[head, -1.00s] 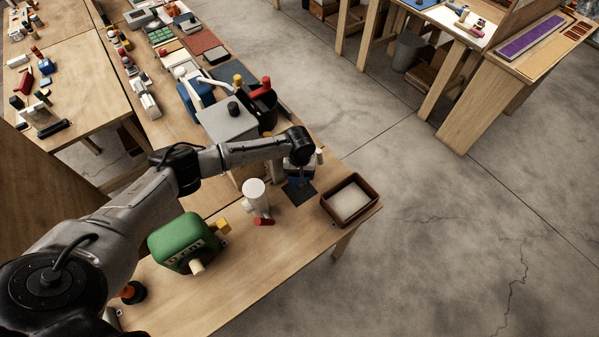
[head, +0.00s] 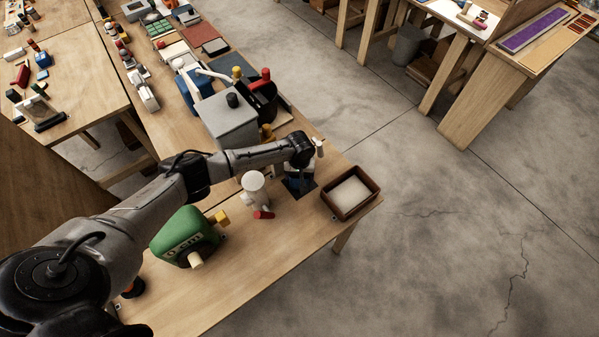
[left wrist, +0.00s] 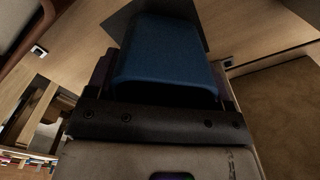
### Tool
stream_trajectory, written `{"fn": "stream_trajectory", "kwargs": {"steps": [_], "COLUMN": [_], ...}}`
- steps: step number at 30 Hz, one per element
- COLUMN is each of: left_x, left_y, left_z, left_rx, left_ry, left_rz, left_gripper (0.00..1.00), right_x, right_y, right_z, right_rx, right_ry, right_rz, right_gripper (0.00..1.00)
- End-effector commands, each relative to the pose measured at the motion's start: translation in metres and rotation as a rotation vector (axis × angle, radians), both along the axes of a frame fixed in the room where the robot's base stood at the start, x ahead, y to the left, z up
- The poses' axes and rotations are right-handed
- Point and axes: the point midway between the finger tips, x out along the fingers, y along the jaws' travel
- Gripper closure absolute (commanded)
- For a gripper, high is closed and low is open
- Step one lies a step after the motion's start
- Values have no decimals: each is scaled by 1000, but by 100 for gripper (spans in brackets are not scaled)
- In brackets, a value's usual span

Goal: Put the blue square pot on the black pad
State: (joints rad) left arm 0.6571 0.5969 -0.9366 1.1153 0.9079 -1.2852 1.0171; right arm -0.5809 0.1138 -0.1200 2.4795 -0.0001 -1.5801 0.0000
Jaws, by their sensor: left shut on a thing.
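The blue square pot (left wrist: 165,58) fills the middle of the left wrist view, held between the jaws of my left gripper (left wrist: 160,98). In the head view my left gripper (head: 299,168) points down at the front part of the workbench, and the blue pot (head: 297,176) is mostly hidden under it. The black pad (head: 302,187) lies on the bench directly beneath and around the pot; it also shows behind the pot in the left wrist view (left wrist: 196,12). I cannot tell whether the pot touches the pad. My right gripper is out of view.
A brown tray with a pale inside (head: 372,187) stands right of the pad near the bench edge. A white round-topped object (head: 253,181) stands close on the left. A green machine (head: 184,236) is nearer me, and a grey box (head: 226,120) stands behind my arm.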

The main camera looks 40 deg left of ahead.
Motion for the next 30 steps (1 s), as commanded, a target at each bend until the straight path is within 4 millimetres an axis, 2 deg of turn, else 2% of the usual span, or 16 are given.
{"fn": "stream_trajectory", "kwargs": {"steps": [30], "left_x": [0], "left_y": [-1], "left_z": [-8], "left_rx": [-1], "left_ry": [-1], "left_rz": [-1], "left_gripper": [51], "right_x": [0], "right_y": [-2], "right_z": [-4], "right_rx": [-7], "right_ry": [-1], "right_rz": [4], "right_gripper": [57]}}
